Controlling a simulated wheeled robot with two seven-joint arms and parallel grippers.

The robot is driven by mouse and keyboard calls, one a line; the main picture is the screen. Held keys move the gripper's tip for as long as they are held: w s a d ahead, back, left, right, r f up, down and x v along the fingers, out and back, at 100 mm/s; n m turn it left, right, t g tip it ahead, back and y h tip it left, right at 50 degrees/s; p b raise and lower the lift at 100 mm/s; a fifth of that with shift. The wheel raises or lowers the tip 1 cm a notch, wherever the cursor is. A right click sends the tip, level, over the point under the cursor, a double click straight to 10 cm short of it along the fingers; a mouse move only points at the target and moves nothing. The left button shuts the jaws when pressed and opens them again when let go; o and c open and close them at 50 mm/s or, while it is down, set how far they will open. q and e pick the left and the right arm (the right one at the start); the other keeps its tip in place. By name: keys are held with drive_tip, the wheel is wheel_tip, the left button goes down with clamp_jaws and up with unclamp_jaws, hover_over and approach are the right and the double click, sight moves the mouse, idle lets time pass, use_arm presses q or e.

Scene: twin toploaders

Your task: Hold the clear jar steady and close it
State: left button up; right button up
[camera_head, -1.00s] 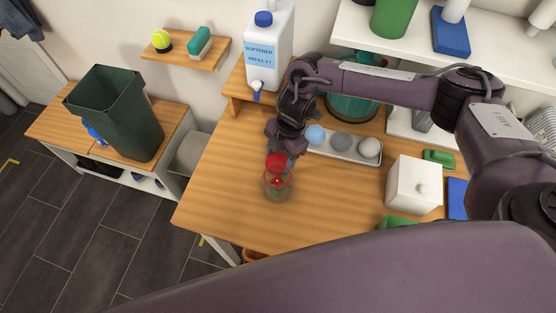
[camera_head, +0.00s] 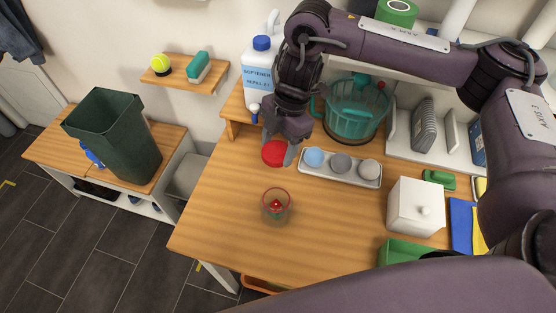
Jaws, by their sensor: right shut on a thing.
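The clear jar (camera_head: 276,212) stands upright on the wooden table, with a reddish ring at its rim and something small, red and green inside. Its top looks open. The red lid (camera_head: 273,153) is in my right gripper (camera_head: 287,150), whose fingers are shut on it. The lid is held apart from the jar, above and behind it in the picture. My left gripper is not in view, and nothing holds the jar.
A grey tray (camera_head: 334,175) with several balls lies right of the lid. A white lidded box (camera_head: 414,207) stands at the right, with a green bin (camera_head: 405,250) in front. The softener bottle (camera_head: 257,75) stands behind. The table around the jar is clear.

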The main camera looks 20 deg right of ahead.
sight(278, 150)
wheel_tip(278, 150, up, 5)
drive_tip(key=shift+f, duration=0.1)
idle(0.3)
